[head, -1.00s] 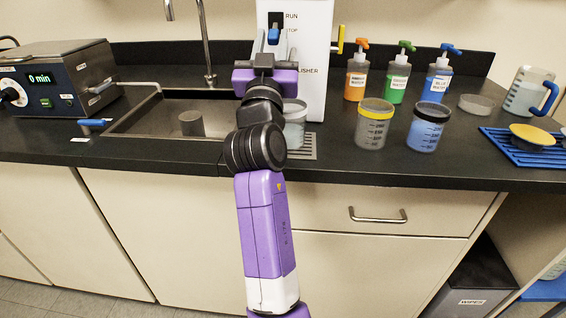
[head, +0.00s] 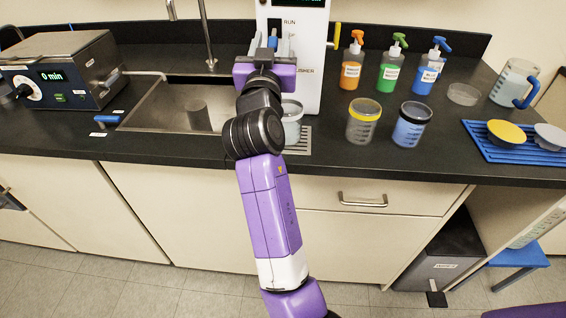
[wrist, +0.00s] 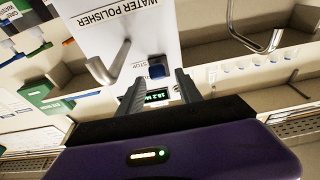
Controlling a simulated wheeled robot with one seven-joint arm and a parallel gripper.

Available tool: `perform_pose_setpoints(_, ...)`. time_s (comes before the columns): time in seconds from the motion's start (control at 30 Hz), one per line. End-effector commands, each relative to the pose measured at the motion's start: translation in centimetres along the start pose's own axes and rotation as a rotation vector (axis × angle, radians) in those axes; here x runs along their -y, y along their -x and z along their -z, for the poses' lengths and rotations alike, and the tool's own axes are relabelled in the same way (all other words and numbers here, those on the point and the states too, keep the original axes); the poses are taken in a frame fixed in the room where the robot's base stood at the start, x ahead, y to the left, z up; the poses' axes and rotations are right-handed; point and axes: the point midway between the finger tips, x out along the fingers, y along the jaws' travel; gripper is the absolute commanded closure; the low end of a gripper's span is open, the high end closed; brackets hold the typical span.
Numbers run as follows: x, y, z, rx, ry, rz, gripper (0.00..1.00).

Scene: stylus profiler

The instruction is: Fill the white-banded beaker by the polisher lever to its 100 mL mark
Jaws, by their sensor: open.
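The white water polisher (head: 305,85) stands behind the counter's right-of-sink area. Its blue lever (wrist: 157,71) shows near the STOP label in the wrist view, and it also shows in the head view (head: 272,41). My gripper (wrist: 158,88) is open in front of the panel, its two fingers either side of the lever's line; whether they touch it I cannot tell. The white-banded beaker (head: 293,123) stands upright on the drip grate (head: 301,142) below, partly hidden by my arm. Its marks and water level cannot be read.
A blue rack (head: 482,142) is at far right. The sink (head: 160,108) is left of the polisher.

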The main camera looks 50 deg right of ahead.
Motion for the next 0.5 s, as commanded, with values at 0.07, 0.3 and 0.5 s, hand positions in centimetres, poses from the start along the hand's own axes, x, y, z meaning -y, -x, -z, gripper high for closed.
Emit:
perform_pose_setpoints(0.07, 0.03, -0.14, 0.79, 0.023, 0.001, 0.001, 0.58)
perform_pose_setpoints(0.3, 0.08, -0.18, 1.24, 0.085, 0.001, 0.002, 0.58)
perform_pose_setpoints(0.5, 0.10, -0.23, 1.53, 0.139, 0.001, 0.002, 0.58)
